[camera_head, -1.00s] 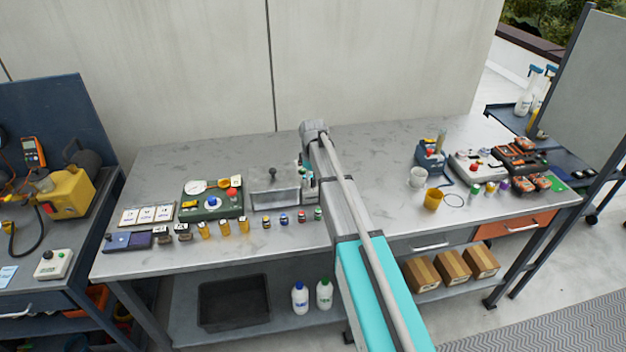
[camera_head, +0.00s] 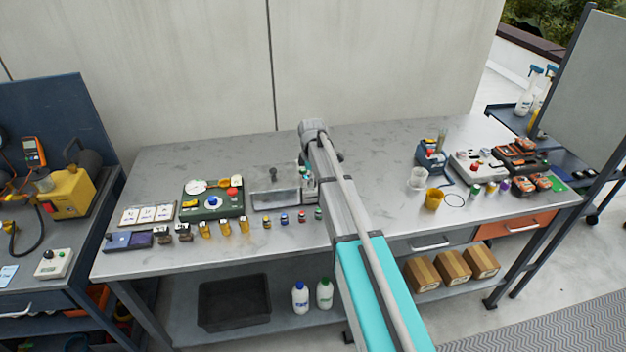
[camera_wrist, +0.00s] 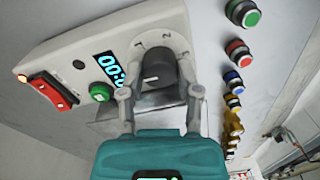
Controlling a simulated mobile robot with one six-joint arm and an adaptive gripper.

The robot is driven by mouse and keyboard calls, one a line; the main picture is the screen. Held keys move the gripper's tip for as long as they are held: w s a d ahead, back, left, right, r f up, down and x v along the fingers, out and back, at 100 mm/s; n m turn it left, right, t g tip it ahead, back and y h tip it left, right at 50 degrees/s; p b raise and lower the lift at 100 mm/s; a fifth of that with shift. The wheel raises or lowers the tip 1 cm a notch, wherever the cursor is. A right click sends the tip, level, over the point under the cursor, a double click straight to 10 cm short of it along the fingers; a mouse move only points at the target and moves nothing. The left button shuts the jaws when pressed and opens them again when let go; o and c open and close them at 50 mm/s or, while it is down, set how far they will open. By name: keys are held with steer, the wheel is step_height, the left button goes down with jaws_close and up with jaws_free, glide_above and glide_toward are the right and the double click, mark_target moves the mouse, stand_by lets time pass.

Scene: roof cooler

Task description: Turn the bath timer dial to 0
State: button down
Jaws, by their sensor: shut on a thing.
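The bath timer dial (camera_wrist: 158,68) is a dark round knob on a pale panel (camera_wrist: 75,45) in the wrist view. Printed marks ring it, with a 2 readable beyond it; I cannot tell for certain which mark it points at. The lit display (camera_wrist: 111,68) beside it reads 00:0 with the rest cut off from sight. My gripper (camera_wrist: 160,92) has its fingers closed on the dial from both sides. In the head view, my arm hides the gripper and the dial; a grey metal bath (camera_head: 275,199) shows left of the arm.
A green button (camera_wrist: 102,91) and a red rocker switch (camera_wrist: 52,90) sit on the panel near the dial. Several colour-capped vials (camera_wrist: 237,50) stand close by in a row. A green device (camera_head: 213,202) stands left of the bath.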

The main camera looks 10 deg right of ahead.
steer(key=shift+s+d, duration=0.1)
steer(key=shift+s, duration=0.05)
steer(key=shift+c, duration=1.5)
jaws_free()
steer(key=shift+r, duration=0.1)
